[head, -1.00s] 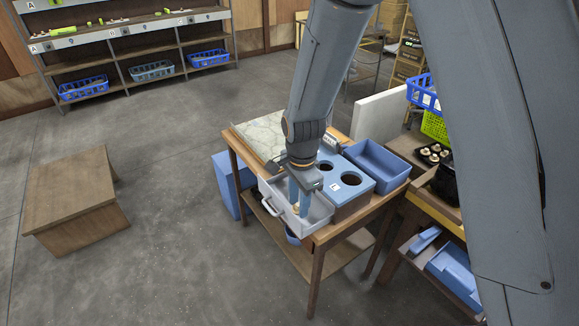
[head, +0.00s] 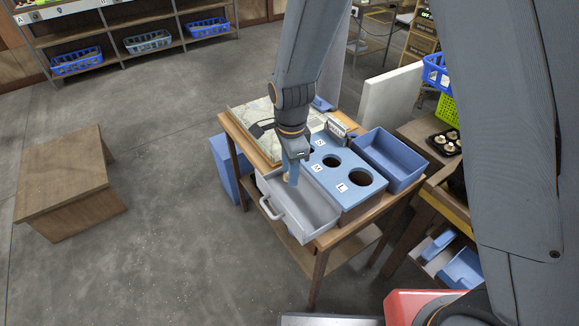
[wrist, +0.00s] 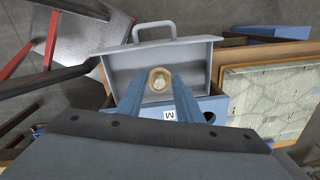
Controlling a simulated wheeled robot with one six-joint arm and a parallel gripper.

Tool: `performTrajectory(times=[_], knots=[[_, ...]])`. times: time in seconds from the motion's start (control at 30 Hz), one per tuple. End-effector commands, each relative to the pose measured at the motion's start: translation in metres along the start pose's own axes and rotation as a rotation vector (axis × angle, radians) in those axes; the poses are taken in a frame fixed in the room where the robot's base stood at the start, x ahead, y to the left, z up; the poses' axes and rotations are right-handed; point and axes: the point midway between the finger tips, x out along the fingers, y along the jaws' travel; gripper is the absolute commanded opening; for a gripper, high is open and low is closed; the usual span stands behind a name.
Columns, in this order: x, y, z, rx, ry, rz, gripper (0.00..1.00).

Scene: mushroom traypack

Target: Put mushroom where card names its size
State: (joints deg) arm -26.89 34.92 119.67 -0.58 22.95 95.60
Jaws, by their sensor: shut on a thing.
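My gripper (head: 290,178) is shut on a pale tan mushroom (wrist: 160,79); the cap shows between its two blue fingertips in the wrist view. It holds the mushroom over the back part of a grey tray (head: 320,217), whose handle faces outward. Beside the tray is a blue box (head: 345,192) with round holes of different sizes in its top. White labels S (head: 320,143), M (head: 317,168) and L (head: 341,187) sit by the holes. A small grey stand (head: 336,127) is behind the box; I cannot read any writing on it.
An empty blue bin (head: 390,160) stands right of the holed box. A pale stone-patterned board (head: 262,122) lies on the table's far left. A dark tray of mushrooms (head: 446,142) is on the right-hand table. A low wooden stand (head: 65,185) is on the open floor.

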Motion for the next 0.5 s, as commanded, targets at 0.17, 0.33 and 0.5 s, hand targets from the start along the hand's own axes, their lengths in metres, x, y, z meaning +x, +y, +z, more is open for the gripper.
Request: performTrajectory(times=[0.17, 0.33, 0.5], knots=[[0.02, 0.001, 0.0, -0.001, 0.0, 0.002, 0.22], [0.038, 0.001, 0.001, -0.003, 0.0, 0.001, 0.22], [0.057, 0.002, 0.001, -0.005, 0.0, 0.001, 0.22]])
